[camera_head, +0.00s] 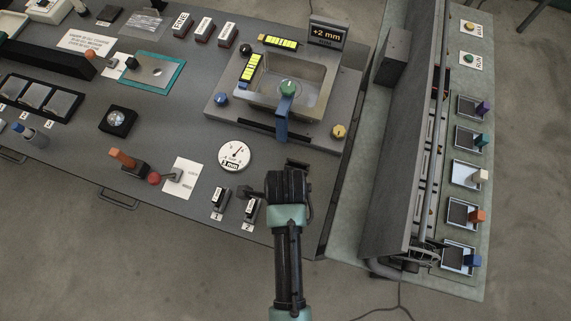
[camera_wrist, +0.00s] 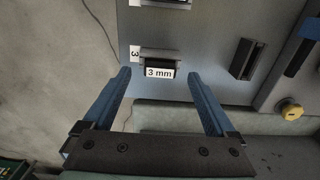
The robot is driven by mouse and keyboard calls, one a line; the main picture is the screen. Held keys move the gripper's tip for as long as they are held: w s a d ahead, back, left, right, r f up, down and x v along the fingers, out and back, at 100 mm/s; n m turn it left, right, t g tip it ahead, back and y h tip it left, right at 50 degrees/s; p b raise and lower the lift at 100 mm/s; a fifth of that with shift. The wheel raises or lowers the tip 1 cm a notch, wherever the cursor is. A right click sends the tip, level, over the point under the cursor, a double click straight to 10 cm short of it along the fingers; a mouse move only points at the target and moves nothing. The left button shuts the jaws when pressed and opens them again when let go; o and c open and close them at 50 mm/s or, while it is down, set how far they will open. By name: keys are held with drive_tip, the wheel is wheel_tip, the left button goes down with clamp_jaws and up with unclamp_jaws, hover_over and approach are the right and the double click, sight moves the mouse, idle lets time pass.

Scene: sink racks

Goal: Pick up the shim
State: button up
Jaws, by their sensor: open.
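In the head view my gripper (camera_head: 288,185) is over the bench's front right part, and the 3 mm block is not visible there. Two similar blocks, marked 1 (camera_head: 219,197) and 2 (camera_head: 252,209), stand just left of it.
A round dial (camera_head: 235,156) lies to the left. A tall grey panel (camera_head: 408,150) rises to the right. A yellow knob (camera_wrist: 291,110) shows at the wrist view's right.

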drive_tip(key=shift+f, duration=1.7)
clamp_jaws()
drive_tip(key=shift+r, duration=0.15)
